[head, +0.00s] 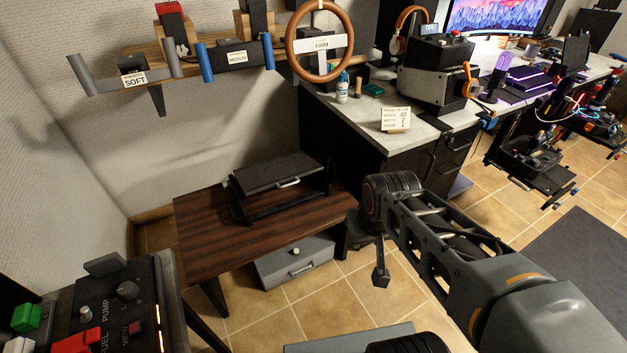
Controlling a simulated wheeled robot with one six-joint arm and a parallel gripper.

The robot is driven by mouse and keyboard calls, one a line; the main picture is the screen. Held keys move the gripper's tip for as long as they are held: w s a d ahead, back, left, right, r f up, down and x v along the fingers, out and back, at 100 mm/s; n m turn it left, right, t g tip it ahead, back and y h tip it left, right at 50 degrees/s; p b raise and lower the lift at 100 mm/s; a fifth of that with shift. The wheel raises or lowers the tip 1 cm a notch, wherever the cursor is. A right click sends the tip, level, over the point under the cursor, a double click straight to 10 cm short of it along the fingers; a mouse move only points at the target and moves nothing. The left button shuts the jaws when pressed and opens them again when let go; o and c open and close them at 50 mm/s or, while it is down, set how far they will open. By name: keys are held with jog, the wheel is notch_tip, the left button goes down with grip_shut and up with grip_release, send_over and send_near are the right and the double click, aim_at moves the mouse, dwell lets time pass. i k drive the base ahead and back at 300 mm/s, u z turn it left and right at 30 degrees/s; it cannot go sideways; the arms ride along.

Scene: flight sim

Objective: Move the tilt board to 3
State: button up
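A black board with a pale handle on its front edge (279,173) rests on a dark frame on the low wooden table; it looks like the tilt board. It sits slightly raised above the tabletop, and I cannot read any position numbers on it. My gripper (380,274) points down in front of the table's right end, to the right of the board and apart from it. Its fingers are small and seen edge-on, so their opening is unclear. Nothing is visibly held.
The low wooden table (215,232) has bare top around the board. A grey case (294,262) lies beneath it. A white desk (340,112) with a printed card (396,119) stands behind right. A control panel (110,310) is at lower left. Shelved wheels and grips hang above.

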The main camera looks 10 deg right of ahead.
aim_at(256, 178)
jog(key=z, duration=0.15)
jog(key=i, duration=0.9)
jog(key=u, duration=1.15)
